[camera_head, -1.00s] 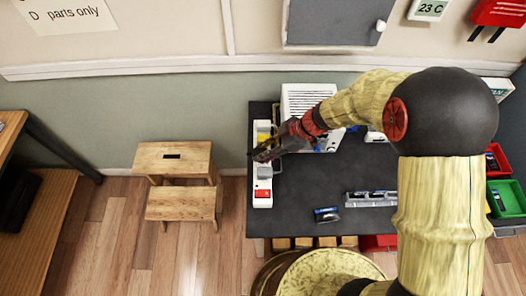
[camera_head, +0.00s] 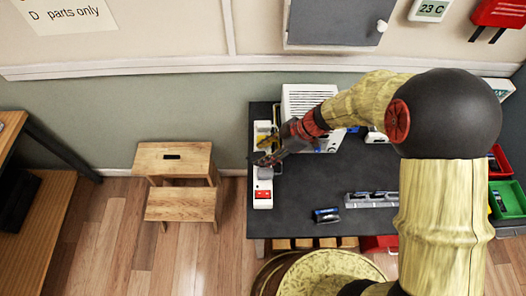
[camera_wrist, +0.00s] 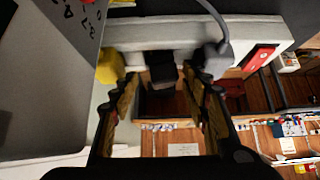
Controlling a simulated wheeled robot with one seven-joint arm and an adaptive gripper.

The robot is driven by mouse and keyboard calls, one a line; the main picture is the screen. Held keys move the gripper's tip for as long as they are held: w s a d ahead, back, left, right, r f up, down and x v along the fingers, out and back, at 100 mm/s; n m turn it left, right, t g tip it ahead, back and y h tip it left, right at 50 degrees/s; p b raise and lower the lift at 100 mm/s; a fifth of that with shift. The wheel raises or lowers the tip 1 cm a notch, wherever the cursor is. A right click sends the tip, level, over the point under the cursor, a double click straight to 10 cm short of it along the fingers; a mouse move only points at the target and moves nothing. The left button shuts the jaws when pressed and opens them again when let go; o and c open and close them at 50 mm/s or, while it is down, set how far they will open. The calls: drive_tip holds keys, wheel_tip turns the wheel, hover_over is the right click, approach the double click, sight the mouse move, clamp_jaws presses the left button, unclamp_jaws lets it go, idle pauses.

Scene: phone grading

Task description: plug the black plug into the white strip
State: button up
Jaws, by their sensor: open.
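The white strip (camera_head: 263,200) stands along the left edge of the dark table; in the wrist view it crosses the top (camera_wrist: 170,33). It carries a red switch (camera_wrist: 260,58), a grey plug with a cord (camera_wrist: 214,58) and a yellow plug (camera_wrist: 110,68). The black plug (camera_wrist: 162,70) is at the strip between the yellow and grey plugs; I cannot tell how deep it sits. My gripper (camera_wrist: 165,95) is open, its fingers on either side of the black plug with gaps showing. In the head view my gripper (camera_head: 268,160) is over the strip.
A white slatted box (camera_head: 305,100) stands behind the strip. A grey tray (camera_head: 371,200) and a dark phone (camera_head: 326,215) lie on the table's front part. The table (camera_head: 310,180) is clear in the middle. A wooden step stool (camera_head: 178,160) stands left of it.

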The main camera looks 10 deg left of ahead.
drive_tip(key=v, duration=1.2)
drive_tip(key=shift+a, duration=0.1)
drive_tip(key=s+d+r+m+t+h, duration=0.3)
drive_tip(key=s+d+r+m+h, duration=0.1)
drive_tip(key=s+d+r+m, duration=0.3)
drive_tip(key=s+d+r+m+t+h, duration=0.4)
drive_tip(key=s+d+r+m, duration=0.4)
drive_tip(key=d+r+m, duration=0.3)
drive_tip(key=d+m, duration=0.2)
drive_tip(key=d, duration=0.2)
drive_tip(key=shift+s+r+m+t, duration=0.2)
drive_tip(key=shift+s+m+t, duration=0.1)
drive_tip(key=shift+m, duration=0.1)
drive_tip(key=shift+c, duration=0.3)
